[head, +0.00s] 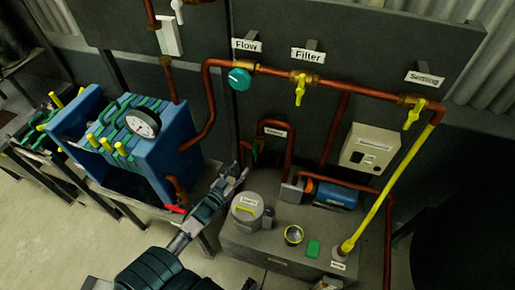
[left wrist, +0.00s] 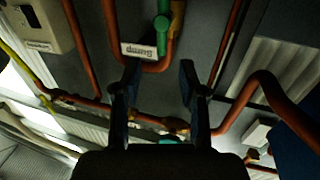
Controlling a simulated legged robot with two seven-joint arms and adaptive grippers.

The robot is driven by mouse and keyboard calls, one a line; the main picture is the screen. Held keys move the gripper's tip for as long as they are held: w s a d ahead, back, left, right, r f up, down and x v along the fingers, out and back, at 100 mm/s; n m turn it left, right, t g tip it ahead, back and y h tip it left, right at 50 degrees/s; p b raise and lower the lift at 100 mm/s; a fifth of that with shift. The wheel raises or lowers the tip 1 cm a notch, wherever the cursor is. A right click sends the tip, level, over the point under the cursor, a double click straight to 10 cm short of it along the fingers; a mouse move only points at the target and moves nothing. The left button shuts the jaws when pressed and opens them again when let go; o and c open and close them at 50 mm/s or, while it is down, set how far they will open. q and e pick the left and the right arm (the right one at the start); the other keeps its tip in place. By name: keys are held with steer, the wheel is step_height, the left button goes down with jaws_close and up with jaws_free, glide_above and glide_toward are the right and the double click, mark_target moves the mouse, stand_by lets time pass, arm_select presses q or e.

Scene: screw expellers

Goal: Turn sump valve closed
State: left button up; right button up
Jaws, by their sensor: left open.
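The sump valve's green handle (left wrist: 162,28) shows in the left wrist view beside the white "Sump" label (left wrist: 139,51), on a copper pipe bend. In the head view, the small green handle (head: 255,149) sits left of the copper loop with its label (head: 276,132), partly hard to make out. My left gripper (head: 234,174) is just below and left of the valve in the head view. In the left wrist view its two fingers (left wrist: 159,70) are spread, with nothing between them, pointing toward the valve and apart from it. My right gripper does not show.
A grey tank (head: 290,240) with a round lid (head: 247,207) lies below the valve. A blue filter press (head: 165,150) with a gauge stands at left. Copper pipes, the teal flow valve (head: 239,79), and yellow filter (head: 300,89) and settling valves (head: 412,114) line the dark panel.

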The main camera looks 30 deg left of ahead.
mark_target(255, 149)
arm_select(q)
steer(key=w, duration=0.6)
steer(key=w+b, duration=0.1)
steer(key=w, duration=0.4)
steer(key=shift+w+a+f, duration=0.1)
steer(key=shift+w+f, duration=0.1)
steer(key=shift+w, duration=0.45)
jaws_close()
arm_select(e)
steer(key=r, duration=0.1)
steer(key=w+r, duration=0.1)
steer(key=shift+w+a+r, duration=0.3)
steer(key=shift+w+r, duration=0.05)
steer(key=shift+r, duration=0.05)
